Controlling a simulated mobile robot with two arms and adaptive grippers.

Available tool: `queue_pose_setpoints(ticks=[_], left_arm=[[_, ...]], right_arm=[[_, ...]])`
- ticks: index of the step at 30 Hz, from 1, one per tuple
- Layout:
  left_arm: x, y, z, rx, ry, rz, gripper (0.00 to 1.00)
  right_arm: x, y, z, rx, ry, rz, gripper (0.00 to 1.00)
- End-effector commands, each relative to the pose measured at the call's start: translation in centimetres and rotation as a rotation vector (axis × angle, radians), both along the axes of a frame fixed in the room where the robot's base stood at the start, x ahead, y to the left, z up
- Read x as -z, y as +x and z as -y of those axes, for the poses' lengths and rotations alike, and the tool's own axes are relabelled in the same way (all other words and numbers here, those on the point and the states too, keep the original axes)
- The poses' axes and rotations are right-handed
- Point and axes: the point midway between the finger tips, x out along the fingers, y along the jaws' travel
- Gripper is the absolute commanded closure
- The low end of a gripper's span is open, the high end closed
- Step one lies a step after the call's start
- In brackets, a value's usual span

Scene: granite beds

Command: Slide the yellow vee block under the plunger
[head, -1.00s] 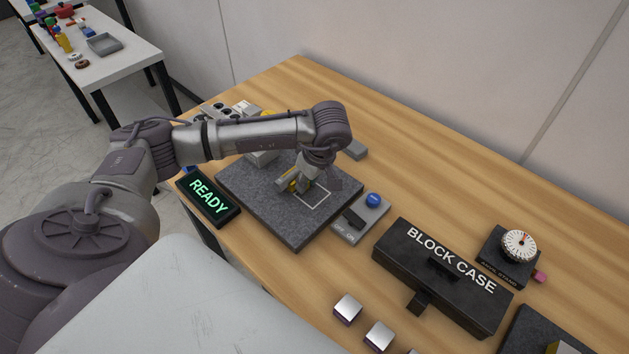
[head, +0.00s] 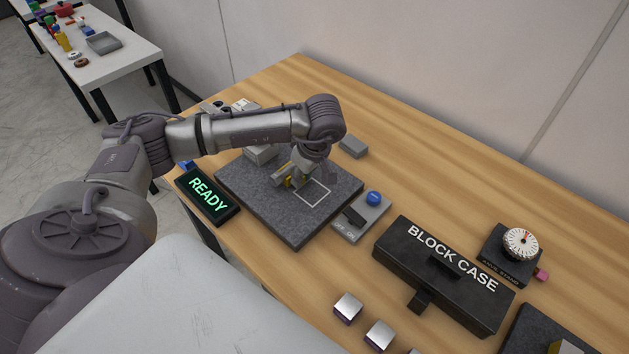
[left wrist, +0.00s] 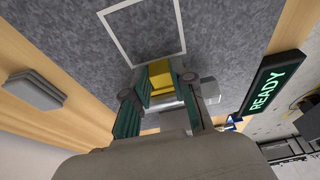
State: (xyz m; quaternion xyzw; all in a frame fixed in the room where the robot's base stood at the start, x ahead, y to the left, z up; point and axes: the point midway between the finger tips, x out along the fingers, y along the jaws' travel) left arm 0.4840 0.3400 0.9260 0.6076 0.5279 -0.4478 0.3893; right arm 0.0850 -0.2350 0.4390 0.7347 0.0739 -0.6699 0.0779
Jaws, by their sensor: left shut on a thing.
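The yellow vee block (left wrist: 159,76) shows in the left wrist view between the two fingers of my left gripper (left wrist: 160,92), which is shut on it. In the head view only a bit of yellow (head: 288,183) shows beside my left gripper (head: 296,180), low over the granite slab (head: 290,223). The block is outside the white outlined square (head: 312,191), near its left edge in the head view. A grey body (head: 262,154) stands on the slab behind the gripper. The plunger is not clearly visible; my arm covers that area. My right gripper is not in view.
A lit READY sign (head: 208,196) stands at the slab's left. A switch box with a blue button (head: 373,198) is at its right, then a black block case (head: 440,275) and a dial on a stand (head: 520,243). A grey block (head: 353,147) lies behind the slab.

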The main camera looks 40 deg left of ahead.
Motion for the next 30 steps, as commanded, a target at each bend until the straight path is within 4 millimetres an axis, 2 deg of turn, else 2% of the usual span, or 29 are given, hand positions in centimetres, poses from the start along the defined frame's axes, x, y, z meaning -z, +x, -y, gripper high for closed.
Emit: queue_pose_setpoints(ticks=[30], left_arm=[[0.0, 0.1, -1.3, -0.002, 0.002, 0.0, 1.0]], right_arm=[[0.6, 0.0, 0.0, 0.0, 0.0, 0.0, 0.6]])
